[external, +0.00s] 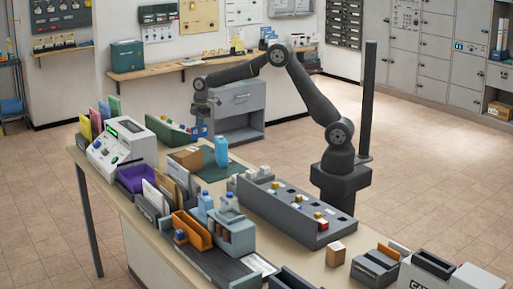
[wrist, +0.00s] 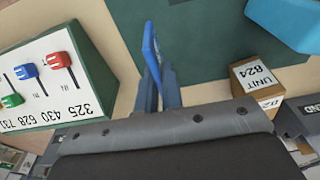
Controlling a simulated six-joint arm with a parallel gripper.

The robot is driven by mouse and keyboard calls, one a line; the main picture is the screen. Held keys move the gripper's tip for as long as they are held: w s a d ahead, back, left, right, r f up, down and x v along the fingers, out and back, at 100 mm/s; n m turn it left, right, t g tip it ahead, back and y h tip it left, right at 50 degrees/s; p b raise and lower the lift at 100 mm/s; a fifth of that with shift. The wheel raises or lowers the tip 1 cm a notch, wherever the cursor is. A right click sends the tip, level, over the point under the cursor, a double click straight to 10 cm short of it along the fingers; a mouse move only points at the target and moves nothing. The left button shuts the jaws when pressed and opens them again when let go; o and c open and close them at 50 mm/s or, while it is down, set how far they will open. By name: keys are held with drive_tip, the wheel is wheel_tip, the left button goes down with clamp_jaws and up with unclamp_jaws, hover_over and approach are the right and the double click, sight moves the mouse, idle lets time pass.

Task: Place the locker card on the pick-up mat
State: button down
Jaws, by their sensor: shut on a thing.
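The locker card is a thin blue card (wrist: 150,42), seen nearly edge-on in the wrist view, gripped between the dark fingers of my gripper (wrist: 159,88). In the external view my gripper (external: 202,122) hangs over the far end of the counter, with a small blue patch of the card (external: 198,130) under it. The pick-up mat appears to be the dark green mat (external: 236,170), flat on the counter; in the wrist view it fills the top (wrist: 195,30). The card overlaps the mat in the wrist view; I cannot tell its height above it.
A cardboard box marked UNIT B24 (wrist: 258,76) is right of my gripper in the wrist view. Trays and a grey sorter (external: 285,215) crowd the counter.

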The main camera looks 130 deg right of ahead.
sight(193, 134)
drive_tip(key=w+f, duration=0.1)
drive_tip(key=w, duration=0.1)
drive_tip(key=w+f, duration=0.1)
drive_tip(key=w, duration=0.1)
drive_tip(key=shift+w+a+f, duration=0.1)
drive_tip(key=shift+a+f, duration=0.25)
drive_tip(key=shift+f, duration=1.9)
drive_tip(key=shift+f, duration=0.15)
drive_tip(key=c, duration=1.6)
unclamp_jaws()
drive_tip(key=r, duration=0.4)
drive_tip(key=s+r, duration=0.1)
drive_tip(key=r, duration=0.7)
drive_tip(key=shift+s+r, duration=0.1)
drive_tip(key=shift+s, duration=0.15)
